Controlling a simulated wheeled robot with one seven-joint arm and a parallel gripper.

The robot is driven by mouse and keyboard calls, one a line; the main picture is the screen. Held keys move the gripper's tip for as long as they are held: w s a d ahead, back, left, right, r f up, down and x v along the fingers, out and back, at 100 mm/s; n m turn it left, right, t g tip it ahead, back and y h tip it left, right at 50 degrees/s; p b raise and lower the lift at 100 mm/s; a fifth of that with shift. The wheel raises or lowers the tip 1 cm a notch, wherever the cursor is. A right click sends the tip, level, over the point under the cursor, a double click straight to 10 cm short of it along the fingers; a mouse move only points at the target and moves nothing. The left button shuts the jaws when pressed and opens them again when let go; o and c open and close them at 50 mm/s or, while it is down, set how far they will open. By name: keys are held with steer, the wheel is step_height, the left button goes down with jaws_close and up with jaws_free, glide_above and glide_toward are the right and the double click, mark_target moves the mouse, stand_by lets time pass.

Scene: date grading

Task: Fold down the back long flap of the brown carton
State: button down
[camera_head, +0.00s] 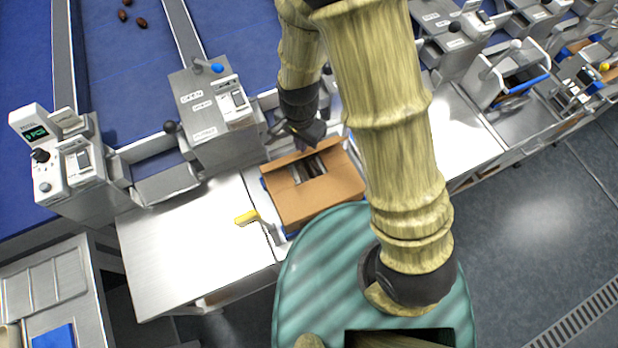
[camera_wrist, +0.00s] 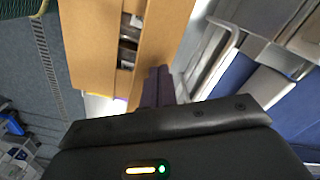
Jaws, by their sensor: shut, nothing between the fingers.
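The brown carton (camera_head: 318,197) sits on a stand at the steel bench, below my arm in the head view. Its near long flap lies inward over the top, and a gap behind it shows grey and dark contents. The back long flap (camera_head: 287,160) shows as a narrow brown strip along the far edge; its exact angle is hard to tell. My gripper (camera_head: 299,143) is shut and empty at that far edge. In the wrist view the closed fingers (camera_wrist: 158,86) overlap the end of a brown panel (camera_wrist: 166,35); whether they touch it is unclear.
A yellow-handled lever (camera_head: 246,217) stands left of the carton. A grey machine box (camera_head: 205,115) with a blue knob is behind left. The steel bench top (camera_head: 180,250) is bare at left. Dates lie on the blue belt (camera_head: 110,60).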

steer(key=shift+s+d, duration=0.3)
steer(key=shift+s, duration=0.35)
steer(key=shift+s+d, duration=0.3)
steer(key=shift+s, duration=0.3)
steer(key=shift+r, duration=0.1)
